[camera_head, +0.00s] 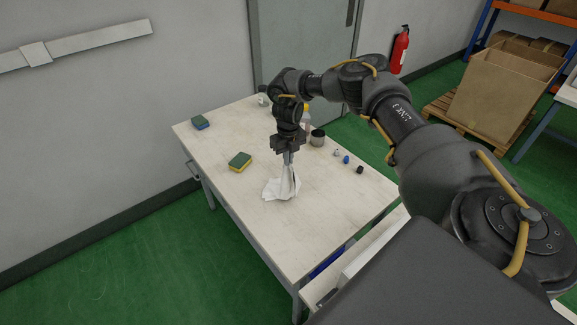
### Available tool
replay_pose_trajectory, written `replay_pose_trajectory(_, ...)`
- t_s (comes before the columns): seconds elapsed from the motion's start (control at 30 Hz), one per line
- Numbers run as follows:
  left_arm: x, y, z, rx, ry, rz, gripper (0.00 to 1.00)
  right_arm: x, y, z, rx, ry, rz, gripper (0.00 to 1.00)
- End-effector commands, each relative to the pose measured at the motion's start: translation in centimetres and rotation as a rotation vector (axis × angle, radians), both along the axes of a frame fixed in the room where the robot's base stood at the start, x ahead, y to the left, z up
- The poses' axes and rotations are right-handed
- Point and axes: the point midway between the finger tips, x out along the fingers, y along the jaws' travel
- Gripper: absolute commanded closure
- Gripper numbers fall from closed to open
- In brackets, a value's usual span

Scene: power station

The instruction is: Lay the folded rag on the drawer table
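The white rag (279,189) bunches up from the pale top of the drawer table (225,200), with its lower edge spread on or just over the surface. My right gripper (288,157) points down, shut on the rag's raised upper part. The rag looks draped rather than flat, and its folds are hard to make out. My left gripper is not in view.
A green and yellow sponge (240,162) and a blue-green sponge (200,122) lie left on the table. A metal cup (317,138) stands behind the gripper; small dark and blue items (346,159) lie to the right. A drawer (350,262) stands open at the table's near right side.

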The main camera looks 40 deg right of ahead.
Motion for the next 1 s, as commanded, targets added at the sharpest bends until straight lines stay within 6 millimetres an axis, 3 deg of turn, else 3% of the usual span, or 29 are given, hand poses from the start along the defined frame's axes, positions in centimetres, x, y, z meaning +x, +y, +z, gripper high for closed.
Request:
replay_pose_trajectory(0.57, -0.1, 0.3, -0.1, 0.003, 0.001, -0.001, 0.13, 0.0, -0.7, 0.0, 0.0, -0.001, -0.021, 1.0)
replay_pose_trajectory(0.77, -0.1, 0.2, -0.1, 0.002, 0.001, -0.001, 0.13, -0.3, -3.8, 0.5, 0.0, -0.001, -0.116, 1.0)
replay_pose_trajectory(1.0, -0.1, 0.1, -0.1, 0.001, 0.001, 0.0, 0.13, -0.6, -8.8, 1.4, -0.003, -0.002, -0.269, 1.0)
